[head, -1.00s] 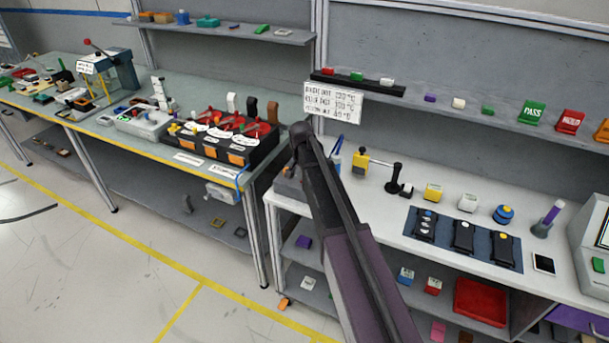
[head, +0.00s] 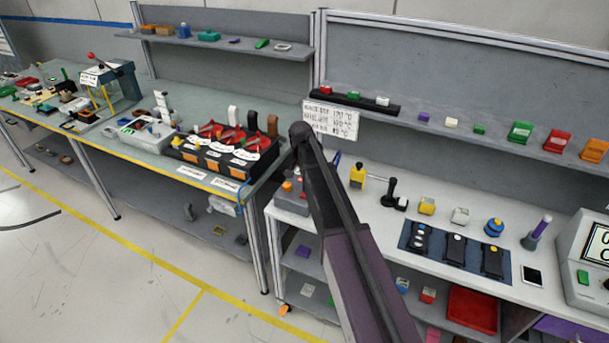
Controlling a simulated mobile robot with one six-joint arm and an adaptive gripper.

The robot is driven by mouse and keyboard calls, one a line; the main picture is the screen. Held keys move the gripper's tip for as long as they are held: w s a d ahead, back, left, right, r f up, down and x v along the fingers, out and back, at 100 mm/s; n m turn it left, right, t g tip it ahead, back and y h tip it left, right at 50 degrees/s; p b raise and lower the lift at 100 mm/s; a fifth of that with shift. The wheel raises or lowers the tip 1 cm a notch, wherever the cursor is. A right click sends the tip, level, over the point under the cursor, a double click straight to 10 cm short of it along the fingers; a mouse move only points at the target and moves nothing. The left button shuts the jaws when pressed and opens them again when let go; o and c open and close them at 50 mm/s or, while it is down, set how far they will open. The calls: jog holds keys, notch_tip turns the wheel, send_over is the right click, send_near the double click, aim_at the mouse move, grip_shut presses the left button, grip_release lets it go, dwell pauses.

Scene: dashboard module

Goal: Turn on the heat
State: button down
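No part is plainly marked as the heat control. A white sign (head: 330,120) with lines of temperatures in °C hangs at the left end of the right bench; the small print is blurred. A grey box with a screen and a green button (head: 583,277) stands at the right edge, partly cut off. A black and orange unit (head: 225,160) with several red levers and white dial plates sits on the left bench. A small grey box with an orange-red knob (head: 289,187) is partly hidden behind my arm. My arm rises through the middle; my gripper does not show.
Shelves above and below carry coloured blocks and a red tray (head: 473,310). The floor (head: 100,280) in front of the left bench is clear.

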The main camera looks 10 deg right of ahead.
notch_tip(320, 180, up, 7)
jog(key=p, duration=0.6)
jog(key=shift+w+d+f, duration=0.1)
dwell(0.6)
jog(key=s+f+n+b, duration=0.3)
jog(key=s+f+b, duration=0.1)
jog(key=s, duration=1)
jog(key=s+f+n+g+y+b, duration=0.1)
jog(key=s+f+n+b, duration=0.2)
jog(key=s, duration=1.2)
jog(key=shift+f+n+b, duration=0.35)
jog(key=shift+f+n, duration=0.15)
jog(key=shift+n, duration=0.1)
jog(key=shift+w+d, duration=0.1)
